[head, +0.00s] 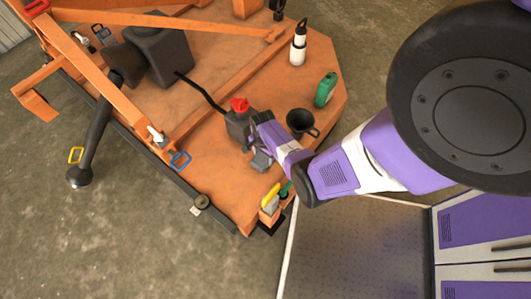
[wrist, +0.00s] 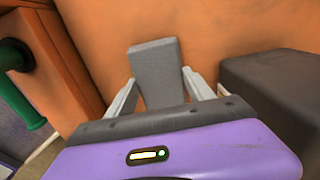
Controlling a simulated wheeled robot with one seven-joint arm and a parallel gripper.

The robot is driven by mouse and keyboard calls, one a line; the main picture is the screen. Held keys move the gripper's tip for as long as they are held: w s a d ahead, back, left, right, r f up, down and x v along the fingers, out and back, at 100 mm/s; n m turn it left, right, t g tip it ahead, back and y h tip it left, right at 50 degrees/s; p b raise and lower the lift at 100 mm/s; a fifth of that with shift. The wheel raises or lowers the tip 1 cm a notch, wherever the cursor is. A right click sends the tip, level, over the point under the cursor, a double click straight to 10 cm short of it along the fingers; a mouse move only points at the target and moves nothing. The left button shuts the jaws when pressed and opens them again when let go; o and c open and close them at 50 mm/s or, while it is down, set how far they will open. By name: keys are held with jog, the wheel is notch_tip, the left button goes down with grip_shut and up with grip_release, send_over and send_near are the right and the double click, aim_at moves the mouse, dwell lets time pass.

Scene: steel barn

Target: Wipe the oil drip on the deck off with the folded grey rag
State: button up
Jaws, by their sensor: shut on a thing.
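The folded grey rag (wrist: 156,66) is a flat grey pad that sticks out between the two pale fingers of my gripper (wrist: 158,78) in the wrist view. My gripper (head: 261,152) is shut on it, low over the orange deck (head: 205,152) in the head view. The rag (head: 262,162) shows there as a small grey patch at the fingertips. I cannot tell whether it touches the deck. I cannot make out the oil drip in either view; my gripper and the rag cover part of the deck.
A dark can with a red cap (head: 238,112) stands just left of my gripper. A black funnel (head: 301,122) is to the right, with a green bottle (head: 326,90) beyond.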

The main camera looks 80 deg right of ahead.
aim_at(264, 157)
notch_tip(264, 157, up, 6)
jog(key=p, duration=0.5)
jog(key=shift+p, duration=0.4)
jog(key=shift+r+p, duration=1.5)
